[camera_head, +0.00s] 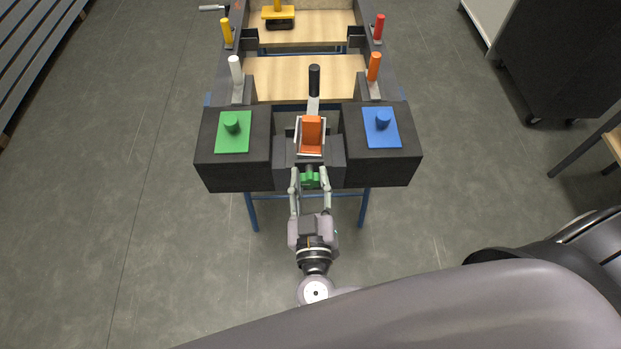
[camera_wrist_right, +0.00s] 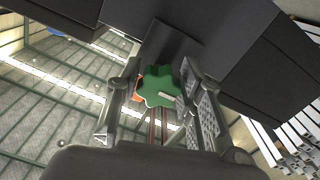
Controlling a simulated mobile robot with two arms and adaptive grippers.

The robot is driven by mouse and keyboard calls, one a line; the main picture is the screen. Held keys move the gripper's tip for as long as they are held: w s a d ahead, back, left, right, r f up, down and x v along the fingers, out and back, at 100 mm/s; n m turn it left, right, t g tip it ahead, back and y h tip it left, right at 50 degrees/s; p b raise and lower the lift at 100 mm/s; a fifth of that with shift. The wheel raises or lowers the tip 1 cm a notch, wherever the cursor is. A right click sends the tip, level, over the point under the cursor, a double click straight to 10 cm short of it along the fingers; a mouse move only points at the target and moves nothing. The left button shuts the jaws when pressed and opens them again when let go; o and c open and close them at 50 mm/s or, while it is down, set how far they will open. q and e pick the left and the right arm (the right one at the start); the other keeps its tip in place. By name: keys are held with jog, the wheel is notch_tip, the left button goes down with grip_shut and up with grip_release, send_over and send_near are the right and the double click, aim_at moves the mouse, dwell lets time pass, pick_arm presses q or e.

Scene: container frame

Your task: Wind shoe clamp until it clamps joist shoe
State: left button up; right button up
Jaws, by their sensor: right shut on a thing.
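A green lobed knob (camera_head: 309,181) sits on the front of the dark clamp block (camera_head: 336,160) at the near end of the frame. My right gripper (camera_head: 310,178) reaches it from the front and is shut on it. In the right wrist view the green knob (camera_wrist_right: 158,86) lies between the two fingers of my right gripper (camera_wrist_right: 160,100). Above the block, an orange piece (camera_head: 312,132) stands in a pale metal bracket (camera_head: 299,150), which may be the joist shoe. Whether the clamp touches it is unclear. My left gripper is not in view.
Dark blocks on either side carry a green plate (camera_head: 233,145) and a blue plate (camera_head: 382,140) with pegs. A black-handled lever (camera_head: 314,80) stands behind the bracket. White (camera_head: 236,68) and orange (camera_head: 374,66) handles flank the wooden board (camera_head: 290,78). Floor in front is clear.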

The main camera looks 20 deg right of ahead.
jog(key=shift+s+r+m+p, duration=0.1)
jog(key=shift+r+m+p, duration=0.1)
jog(key=shift+m+p, duration=1)
jog(key=shift+a+m+p, duration=0.1)
jog(key=shift+m+p, duration=0.5)
jog(key=shift+p, duration=0.4)
jog(key=m, duration=0.3)
jog(key=shift+f+m+p, duration=0.2)
jog(key=shift+m+p, duration=0.1)
jog(key=shift+p, duration=0.1)
jog(key=m, duration=0.4)
jog(key=shift+a+m, duration=0.1)
jog(key=shift+m, duration=0.2)
jog(key=m, duration=0.4)
jog(key=shift+b, duration=0.35)
jog(key=m+b, duration=0.1)
jog(key=m, duration=0.4)
jog(key=shift+r, duration=0.1)
jog(key=m+b, duration=0.2)
jog(key=m, duration=0.2)
jog(key=shift+m, duration=0.3)
jog(key=shift+r+m+b, duration=0.2)
jog(key=shift+m+b, duration=0.95)
jog(key=shift+m, duration=0.95)
